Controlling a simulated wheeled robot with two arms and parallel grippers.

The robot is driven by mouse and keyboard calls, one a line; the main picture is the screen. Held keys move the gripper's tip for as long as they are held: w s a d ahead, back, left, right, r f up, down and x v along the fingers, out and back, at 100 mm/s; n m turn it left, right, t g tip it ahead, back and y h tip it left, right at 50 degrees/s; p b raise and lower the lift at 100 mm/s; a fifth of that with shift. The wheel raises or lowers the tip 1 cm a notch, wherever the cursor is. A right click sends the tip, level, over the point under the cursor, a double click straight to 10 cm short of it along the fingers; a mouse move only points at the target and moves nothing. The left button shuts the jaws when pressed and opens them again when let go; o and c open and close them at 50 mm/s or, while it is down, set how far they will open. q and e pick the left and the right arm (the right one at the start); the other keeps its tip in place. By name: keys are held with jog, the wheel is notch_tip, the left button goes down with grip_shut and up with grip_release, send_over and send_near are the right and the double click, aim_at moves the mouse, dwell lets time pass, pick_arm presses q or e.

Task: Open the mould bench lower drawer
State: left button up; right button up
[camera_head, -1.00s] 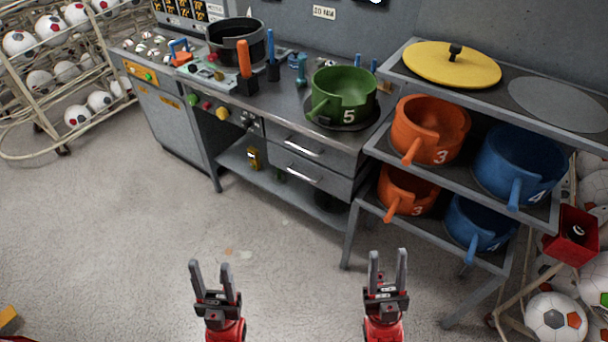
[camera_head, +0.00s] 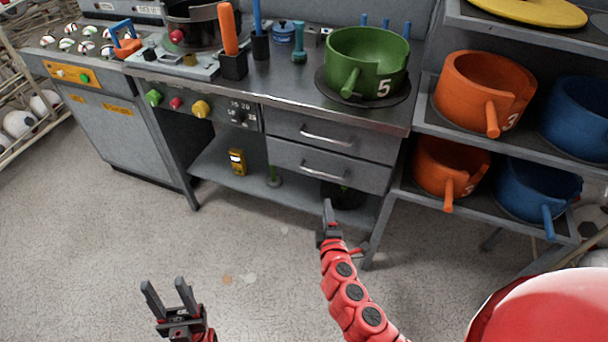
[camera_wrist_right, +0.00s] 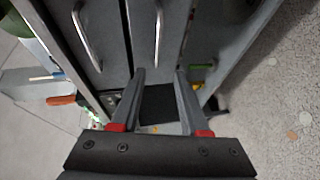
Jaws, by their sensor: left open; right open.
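The mould bench (camera_head: 270,88) stands in front of me with two grey drawers, both shut. The lower drawer (camera_head: 372,178) has a bar handle (camera_head: 322,170), below the upper drawer's handle (camera_head: 326,136). My right gripper (camera_head: 328,212) is open and empty, just below and in front of the lower drawer in the head view. In the right wrist view the lower drawer's handle (camera_wrist_right: 158,35) lies ahead of the open fingers (camera_wrist_right: 159,76), roughly between their lines and apart from them. The upper handle (camera_wrist_right: 84,38) is further left. My left gripper (camera_head: 168,294) is open and empty, low over the floor.
A green pot (camera_head: 368,62) marked 5 stands on the bench top. A shelf rack (camera_head: 428,118) with orange and blue pots stands right of the drawers. A lower bench shelf (camera_head: 215,166) holds a yellow item (camera_head: 237,160). The floor in front is clear.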

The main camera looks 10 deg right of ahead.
send_near(323, 175)
jog(key=w, duration=0.1)
jog(key=shift+b+x, duration=1.3)
jog(key=shift+x, duration=3.45)
jog(key=shift+d+f, duration=0.15)
jog(key=shift+d, duration=0.05)
jog(key=shift+c, duration=0.2)
grip_shut()
jog(key=shift+s, duration=0.1)
